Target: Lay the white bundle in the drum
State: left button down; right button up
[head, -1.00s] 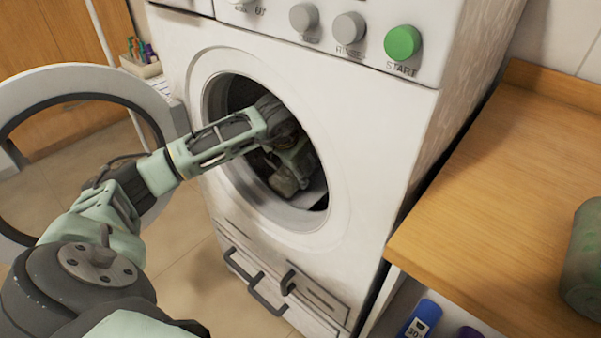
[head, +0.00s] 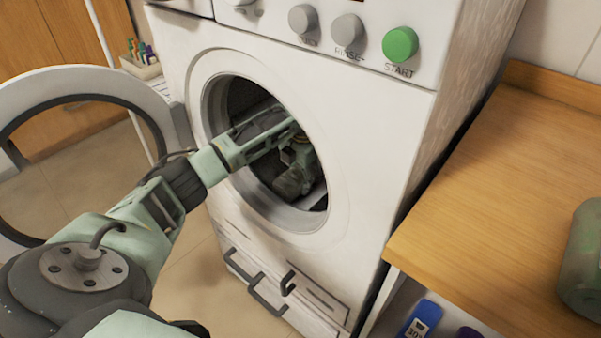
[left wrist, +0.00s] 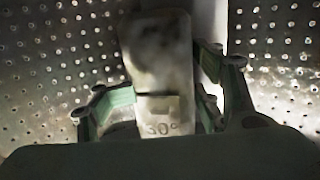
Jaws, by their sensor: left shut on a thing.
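The white bundle (left wrist: 160,60) shows in the left wrist view as a pale upright block, marked "30°" near its lower end. My left gripper (left wrist: 160,104) is shut on it, with green fingers on both sides. The perforated metal drum wall (left wrist: 60,55) lies behind and around it. In the head view my left arm reaches through the round opening of the drum (head: 238,97), and the left gripper (head: 294,180) is inside, low and to the right. The bundle cannot be made out there. My right gripper is not in view.
The washer's round door (head: 30,85) stands open at the left. The front panel with the green START button (head: 400,44) is above the opening. A wooden counter (head: 490,190) with a greenish jar (head: 582,262) is at the right. A blue box (head: 420,320) sits below it.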

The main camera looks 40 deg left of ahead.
aim_at(301, 173)
pick_arm(q)
jog(key=shift+c, duration=1.8)
grip_release()
jog(key=shift+r, duration=0.25)
jog(key=r, duration=0.4)
jog(key=s+d+r+p, duration=0.1)
jog(key=r, duration=0.2)
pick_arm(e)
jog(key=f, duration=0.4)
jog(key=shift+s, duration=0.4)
